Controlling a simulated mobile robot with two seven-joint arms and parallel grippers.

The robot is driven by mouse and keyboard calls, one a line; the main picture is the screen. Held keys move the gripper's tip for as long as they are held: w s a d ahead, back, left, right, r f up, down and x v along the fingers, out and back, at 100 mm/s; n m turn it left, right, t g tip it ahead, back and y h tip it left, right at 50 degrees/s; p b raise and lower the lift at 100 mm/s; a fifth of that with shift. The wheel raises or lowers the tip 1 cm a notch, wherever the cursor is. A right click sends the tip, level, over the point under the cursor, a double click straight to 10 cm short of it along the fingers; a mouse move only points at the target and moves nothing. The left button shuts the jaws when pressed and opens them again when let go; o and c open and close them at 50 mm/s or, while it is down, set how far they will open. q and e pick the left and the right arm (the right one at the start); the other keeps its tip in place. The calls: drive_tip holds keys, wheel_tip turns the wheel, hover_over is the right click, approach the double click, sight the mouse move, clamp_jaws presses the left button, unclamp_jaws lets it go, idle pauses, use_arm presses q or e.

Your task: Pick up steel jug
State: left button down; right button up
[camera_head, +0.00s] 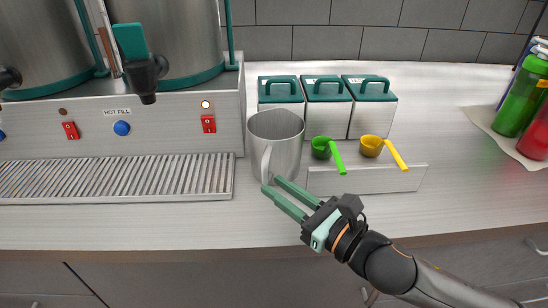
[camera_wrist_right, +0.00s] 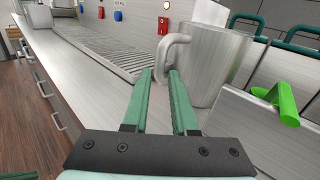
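The steel jug (camera_head: 281,138) stands upright on the counter, right of the dispenser, with its handle toward the front left. In the right wrist view the jug (camera_wrist_right: 223,65) is just beyond the fingers, with its handle (camera_wrist_right: 170,60) ahead of the gap between them. My right gripper (camera_head: 272,187) is in front of the jug's base, its two green fingers apart with nothing between them. In the right wrist view the fingers (camera_wrist_right: 161,75) point toward the handle; I cannot tell whether either touches it. My left gripper is not in view.
The dispenser's drip tray (camera_head: 118,178) lies left of the jug. Three lidded canisters (camera_head: 323,106) stand behind it. A green scoop (camera_head: 322,148) and a yellow scoop (camera_head: 372,146) rest on a low holder (camera_head: 365,181) to the right. Bottles (camera_head: 520,100) stand far right.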

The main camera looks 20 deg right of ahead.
sight(262, 178)
drive_tip(key=shift+p+x, duration=0.45)
drive_tip(key=shift+x, duration=3.15)
drive_tip(key=shift+c, duration=0.2)
clamp_jaws()
